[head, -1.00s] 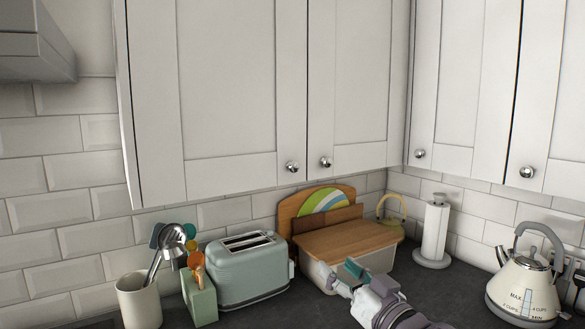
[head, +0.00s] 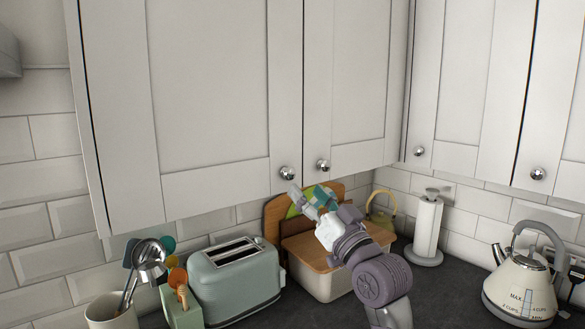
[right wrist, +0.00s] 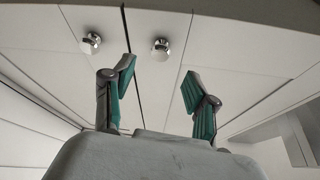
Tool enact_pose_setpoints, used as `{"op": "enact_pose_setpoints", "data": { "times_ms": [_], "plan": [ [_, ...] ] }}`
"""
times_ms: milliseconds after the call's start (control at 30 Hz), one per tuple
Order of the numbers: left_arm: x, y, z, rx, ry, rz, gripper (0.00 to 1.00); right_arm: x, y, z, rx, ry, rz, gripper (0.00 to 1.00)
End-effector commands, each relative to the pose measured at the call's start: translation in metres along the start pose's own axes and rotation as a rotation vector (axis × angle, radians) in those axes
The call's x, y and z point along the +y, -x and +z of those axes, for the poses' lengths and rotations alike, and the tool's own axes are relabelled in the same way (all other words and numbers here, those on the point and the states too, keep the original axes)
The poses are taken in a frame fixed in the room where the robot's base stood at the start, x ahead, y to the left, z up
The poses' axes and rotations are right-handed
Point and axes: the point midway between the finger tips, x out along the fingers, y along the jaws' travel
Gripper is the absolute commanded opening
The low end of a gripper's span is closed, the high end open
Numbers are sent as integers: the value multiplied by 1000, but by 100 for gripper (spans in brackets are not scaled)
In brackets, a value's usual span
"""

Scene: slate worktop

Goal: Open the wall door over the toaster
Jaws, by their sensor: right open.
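The wall door over the toaster is the wide white cabinet door (head: 205,90). It is shut, with a round metal knob (head: 287,172) at its lower right corner. The toaster (head: 238,276) is pale green and stands below it. My right gripper (head: 309,197) is raised just below the two neighbouring knobs, its fingers apart, touching neither as far as I can see. In the right wrist view, the open fingers (right wrist: 158,84) point up toward the doors. One knob (right wrist: 160,49) shows beyond the gap between them, another (right wrist: 91,43) to the left. My left gripper is out of view.
The neighbouring door (head: 345,80) with its own knob (head: 323,165) is shut. Below my right arm are a wooden-lidded bin (head: 310,279) and boards. A paper towel holder (head: 427,230) and kettle (head: 522,283) stand right; utensil pots (head: 112,312) stand left.

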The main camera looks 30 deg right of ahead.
Motion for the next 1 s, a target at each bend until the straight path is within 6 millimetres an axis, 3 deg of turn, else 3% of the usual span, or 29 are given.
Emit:
{"op": "enact_pose_setpoints", "data": {
  "times_ms": [100, 300, 433, 733, 767, 1000],
  "plan": [
    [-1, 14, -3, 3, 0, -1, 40, -1, -27, -4, 0, -3, -1, 57],
    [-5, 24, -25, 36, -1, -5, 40, -1, -55, -2, -1, -2, -1, 57],
    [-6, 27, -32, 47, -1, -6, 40, -1, -64, 0, -1, 0, -1, 57],
    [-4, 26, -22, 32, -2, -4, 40, 0, -66, 1, -1, 1, -1, 57],
    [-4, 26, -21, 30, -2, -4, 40, 0, -66, 1, -1, 1, -1, 56],
    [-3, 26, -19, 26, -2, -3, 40, 0, -65, 1, -1, 0, -1, 16]
  ]
}}
